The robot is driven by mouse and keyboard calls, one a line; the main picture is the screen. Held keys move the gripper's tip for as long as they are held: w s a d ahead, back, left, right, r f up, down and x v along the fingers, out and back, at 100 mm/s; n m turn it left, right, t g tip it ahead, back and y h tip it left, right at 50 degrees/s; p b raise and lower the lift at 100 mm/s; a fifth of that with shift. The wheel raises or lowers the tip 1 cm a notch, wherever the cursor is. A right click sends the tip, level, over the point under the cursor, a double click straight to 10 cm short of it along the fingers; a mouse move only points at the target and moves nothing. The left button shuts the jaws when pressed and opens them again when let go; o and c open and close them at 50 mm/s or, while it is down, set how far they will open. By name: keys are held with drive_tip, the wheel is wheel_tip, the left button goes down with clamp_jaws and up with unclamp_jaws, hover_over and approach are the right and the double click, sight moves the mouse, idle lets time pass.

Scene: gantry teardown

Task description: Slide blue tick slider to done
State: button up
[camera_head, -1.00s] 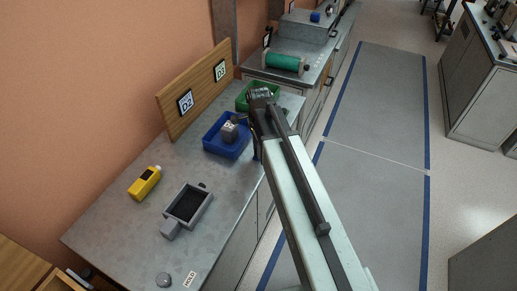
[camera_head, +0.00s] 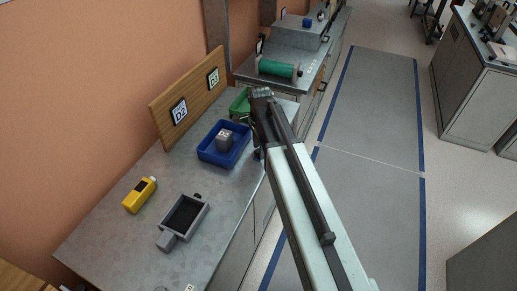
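A small blue piece (camera_head: 307,22) sits on a grey stepped box at the far end of the benches. It is too small to tell whether it is the tick slider, and I cannot read a "done" mark. My gripper (camera_head: 253,128) is at the far end of my raised arm, by the right side of the blue bin and well short of the blue piece. The arm hides most of the gripper, and I cannot see whether its fingers are open or shut.
The near bench (camera_head: 120,228) holds a blue bin (camera_head: 207,155) with a grey block (camera_head: 224,141), a green bin (camera_head: 240,103), a yellow device (camera_head: 139,195) and a grey tray (camera_head: 166,239). A green roller (camera_head: 278,68) lies beyond. The aisle floor (camera_head: 372,120) at right is clear.

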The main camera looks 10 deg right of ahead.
drive_tip(key=shift+s+r, duration=0.1)
wheel_tip(320, 180, up, 8)
drive_tip(key=p, duration=0.8)
drive_tip(key=s+d+n, duration=0.3)
drive_tip(key=s+n, duration=0.9)
drive_tip(key=n, duration=0.3)
drive_tip(key=shift+s+n, duration=0.4)
drive_tip(key=shift+a, duration=0.1)
